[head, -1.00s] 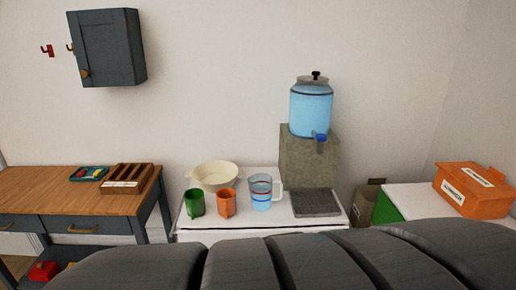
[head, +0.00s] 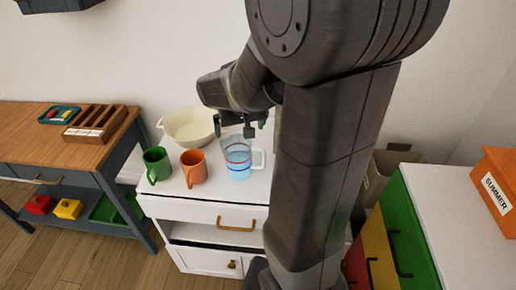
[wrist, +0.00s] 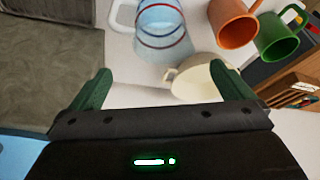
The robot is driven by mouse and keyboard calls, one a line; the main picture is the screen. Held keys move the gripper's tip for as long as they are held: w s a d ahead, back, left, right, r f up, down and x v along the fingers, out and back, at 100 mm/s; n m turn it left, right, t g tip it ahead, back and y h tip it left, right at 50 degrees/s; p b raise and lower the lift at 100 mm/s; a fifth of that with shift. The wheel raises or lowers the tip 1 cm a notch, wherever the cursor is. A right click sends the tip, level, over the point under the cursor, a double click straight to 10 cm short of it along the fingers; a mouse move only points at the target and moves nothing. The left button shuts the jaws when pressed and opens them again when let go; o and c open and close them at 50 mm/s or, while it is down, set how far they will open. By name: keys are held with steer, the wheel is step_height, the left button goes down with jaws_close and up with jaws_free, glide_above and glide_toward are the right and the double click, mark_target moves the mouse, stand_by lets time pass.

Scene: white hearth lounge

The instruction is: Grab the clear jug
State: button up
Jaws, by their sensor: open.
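The clear jug (head: 237,160) stands upright on the white cabinet top (head: 200,205), with blue water, a red band and a white handle on its right. In the wrist view the jug (wrist: 160,28) is at the upper middle, its handle (wrist: 123,14) on the left. My gripper (head: 240,125) is above and behind the jug in the head view. In the wrist view my gripper (wrist: 162,82) has its green fingers wide apart, with nothing between them. The jug is beyond the fingertips, not touching them as far as I can see.
An orange mug (head: 193,168) and a green mug (head: 156,165) stand left of the jug. A cream bowl (head: 190,127) is behind them. In the wrist view, a grey dispenser block (wrist: 60,60) is at left. My arm hides the cabinet's right part in the head view.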

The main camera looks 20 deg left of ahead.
glide_toward(237, 147)
steer(key=f, duration=0.6)
steer(key=shift+a+p, duration=0.3)
steer(key=shift+a, duration=0.05)
steer(key=c, duration=1.6)
